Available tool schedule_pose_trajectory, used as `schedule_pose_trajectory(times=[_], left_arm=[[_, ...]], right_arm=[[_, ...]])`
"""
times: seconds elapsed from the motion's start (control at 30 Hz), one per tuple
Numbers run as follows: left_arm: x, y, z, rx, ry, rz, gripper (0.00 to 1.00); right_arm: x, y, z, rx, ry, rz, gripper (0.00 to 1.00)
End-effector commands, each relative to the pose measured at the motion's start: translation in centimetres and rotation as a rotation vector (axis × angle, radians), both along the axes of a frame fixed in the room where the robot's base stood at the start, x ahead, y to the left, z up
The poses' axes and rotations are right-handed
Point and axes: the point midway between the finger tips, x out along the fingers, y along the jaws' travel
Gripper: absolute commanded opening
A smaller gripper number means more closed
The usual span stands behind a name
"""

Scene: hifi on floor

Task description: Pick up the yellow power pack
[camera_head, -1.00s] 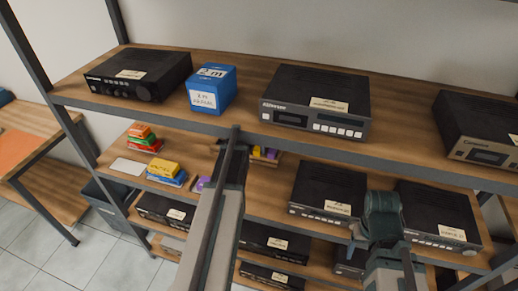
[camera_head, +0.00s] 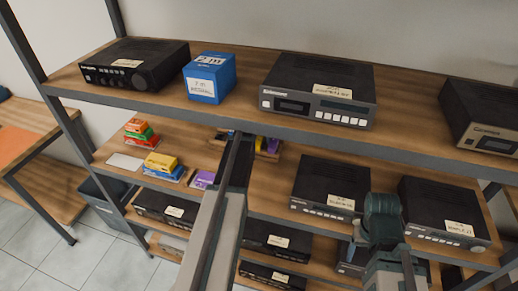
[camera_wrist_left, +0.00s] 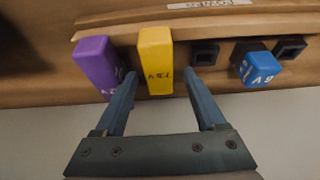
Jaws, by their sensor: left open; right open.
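My left gripper (camera_wrist_left: 159,76) is open, with one fingertip on each side of the pack's near end. I cannot tell whether the fingers touch it. In the head view my left gripper (camera_head: 238,140) reaches into the middle shelf and hides most of the rack; a small yellow bit (camera_head: 259,143) shows beside it. My right gripper (camera_head: 383,218) is in front of the shelves, its jaws hard to make out.
A purple pack (camera_wrist_left: 97,63) sits close left of the yellow one, by the left finger. A blue pack (camera_wrist_left: 258,68) and empty dark sockets (camera_wrist_left: 204,53) lie right. The upper shelf (camera_head: 240,75) is above my left arm. Yellow boxes (camera_head: 161,162) lie further left.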

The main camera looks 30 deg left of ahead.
Motion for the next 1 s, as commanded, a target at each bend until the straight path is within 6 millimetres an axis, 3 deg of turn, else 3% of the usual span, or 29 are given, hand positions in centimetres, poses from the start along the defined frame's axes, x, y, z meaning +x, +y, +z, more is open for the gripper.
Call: schedule_pose_trajectory(times=[0.03,0.27,0.7,1.0], left_arm=[[0.21,0.05,-0.66,0.0,0.0,0.0,0.72],[0.21,0.04,-0.45,0.0,0.0,0.0,0.72],[0.19,0.05,-0.46,0.0,0.0,0.0,0.0],[0.2,0.05,-0.36,0.0,0.0,0.0,0.0]], right_arm=[[0.0,0.0,-0.66,0.0,0.0,0.0,0.72],[0.0,0.0,-0.46,0.0,0.0,0.0,0.72],[0.0,0.0,-0.46,0.0,0.0,0.0,0.72],[0.0,0.0,-0.36,0.0,0.0,0.0,0.72]])
